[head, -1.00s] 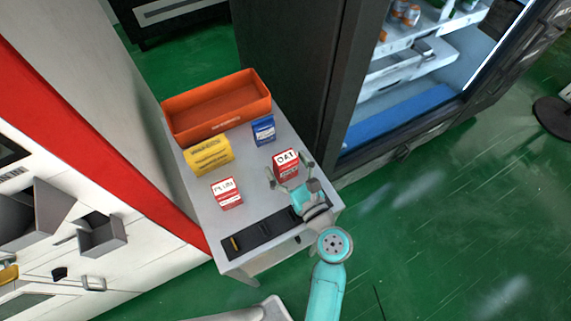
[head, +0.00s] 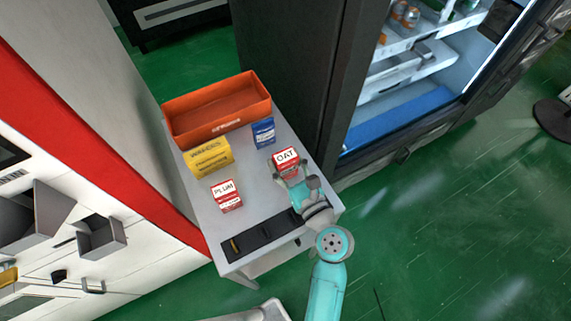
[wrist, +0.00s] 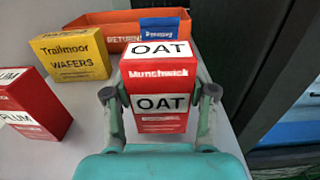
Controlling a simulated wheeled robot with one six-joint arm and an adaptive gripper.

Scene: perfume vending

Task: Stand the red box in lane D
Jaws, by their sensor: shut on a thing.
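A red and white box marked OAT (head: 286,155) stands upright near the right edge of the small grey table; it fills the middle of the wrist view (wrist: 158,72). My gripper (head: 291,172) is shut on it, one finger on each side, as the wrist view shows (wrist: 159,93). The box appears to be still on the table. A second red and white box, marked PLUM (head: 227,196), stands to the left, also at the left edge of the wrist view (wrist: 28,105). No lane marked D is readable in either view.
A black slotted strip (head: 262,235) lies along the table's front edge, partly behind my arm. Behind the boxes are a yellow wafers box (head: 209,157), a blue box (head: 263,133) and an orange bin (head: 217,128). A dark open cabinet (head: 400,125) stands right.

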